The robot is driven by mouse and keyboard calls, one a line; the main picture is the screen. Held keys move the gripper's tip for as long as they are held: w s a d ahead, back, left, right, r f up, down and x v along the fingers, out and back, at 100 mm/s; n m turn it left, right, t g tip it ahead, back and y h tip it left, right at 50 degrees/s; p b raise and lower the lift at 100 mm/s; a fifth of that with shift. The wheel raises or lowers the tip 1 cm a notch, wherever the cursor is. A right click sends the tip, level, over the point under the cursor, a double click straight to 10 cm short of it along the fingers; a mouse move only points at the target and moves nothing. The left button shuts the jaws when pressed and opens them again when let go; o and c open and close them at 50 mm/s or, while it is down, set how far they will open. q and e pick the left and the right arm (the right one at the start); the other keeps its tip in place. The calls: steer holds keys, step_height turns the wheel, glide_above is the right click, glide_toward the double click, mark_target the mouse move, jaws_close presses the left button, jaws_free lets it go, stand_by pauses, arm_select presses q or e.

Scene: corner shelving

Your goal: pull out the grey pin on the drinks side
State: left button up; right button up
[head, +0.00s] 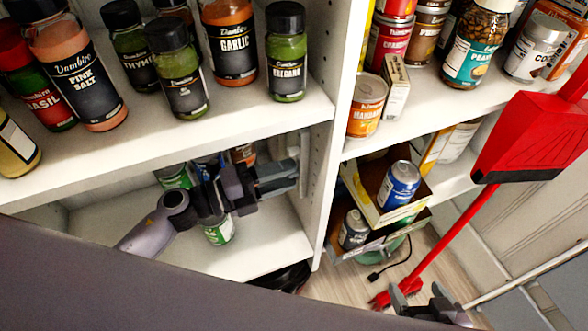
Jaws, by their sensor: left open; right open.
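My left gripper (288,177) reaches into the lower left shelf compartment, its fingers pointing right toward the white upright divider (322,190). It is open, with its fingertips close to the divider; I cannot tell whether they touch it. A pale grey upright strip (304,160) shows just beyond the fingertips. I cannot make out a separate grey pin; the gripper may hide it. Drink cans stand behind and below the gripper, including a green one (219,232), partly covered by my arm. My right gripper (418,294) is open and empty, low at the bottom right near the floor.
Spice jars (233,40) fill the shelf above my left gripper. Right of the divider, a carton (372,205) holds a blue can (399,186) and a dark can (354,229). A red dustpan (535,135) and long red handle (440,240) stand near my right gripper.

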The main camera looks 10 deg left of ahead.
stand_by(0.4)
arm_select(q)
jaws_close()
steer(key=shift+v, duration=3)
